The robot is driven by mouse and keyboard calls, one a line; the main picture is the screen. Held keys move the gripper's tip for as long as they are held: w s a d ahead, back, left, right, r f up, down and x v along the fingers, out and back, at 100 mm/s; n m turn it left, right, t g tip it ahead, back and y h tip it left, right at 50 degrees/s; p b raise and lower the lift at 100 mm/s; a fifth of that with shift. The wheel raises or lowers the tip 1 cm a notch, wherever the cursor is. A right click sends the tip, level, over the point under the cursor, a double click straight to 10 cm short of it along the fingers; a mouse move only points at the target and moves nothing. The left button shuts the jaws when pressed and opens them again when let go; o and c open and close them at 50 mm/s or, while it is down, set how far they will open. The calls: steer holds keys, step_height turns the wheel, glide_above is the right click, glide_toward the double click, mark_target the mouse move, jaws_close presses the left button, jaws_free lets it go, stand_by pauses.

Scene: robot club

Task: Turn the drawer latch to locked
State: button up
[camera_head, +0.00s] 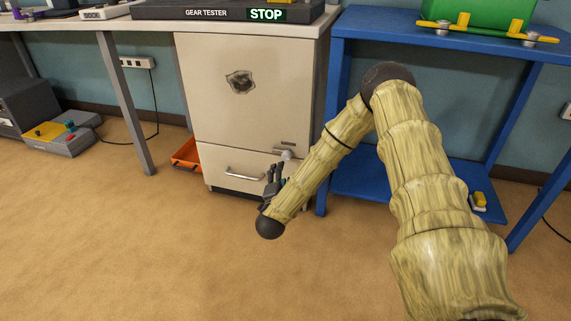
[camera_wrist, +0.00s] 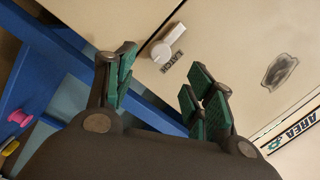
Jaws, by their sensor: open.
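The drawer latch (camera_head: 287,155) is a small pale knob on the cream cabinet (camera_head: 225,55), near its right edge by the drawer front (camera_head: 228,163). In the wrist view the latch (camera_wrist: 168,45) is a white round knob with a bar slanting to the upper right. A small dark label (camera_wrist: 172,62) is beside it; its text is too small to read surely. My gripper (camera_head: 273,174) is just in front of the cabinet, slightly below and left of the latch. In the wrist view my gripper (camera_wrist: 162,72) has its fingers spread and empty, with the latch beyond them, apart.
A blue shelf unit (camera_head: 321,175) stands directly right of the cabinet. An orange bin (camera_head: 185,156) is on the floor to the left. A silver handle (camera_head: 244,173) juts from the drawer. The floor in front is clear.

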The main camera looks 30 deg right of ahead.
mark_target(285, 159)
steer(key=b+x, duration=0.4)
steer(key=x, duration=0.5)
steer(key=shift+w+f, duration=0.1)
steer(key=shift+f, duration=0.05)
steer(key=shift+w+d+b, duration=0.4)
steer(key=shift+w+d, duration=0.05)
steer(key=c, duration=1)
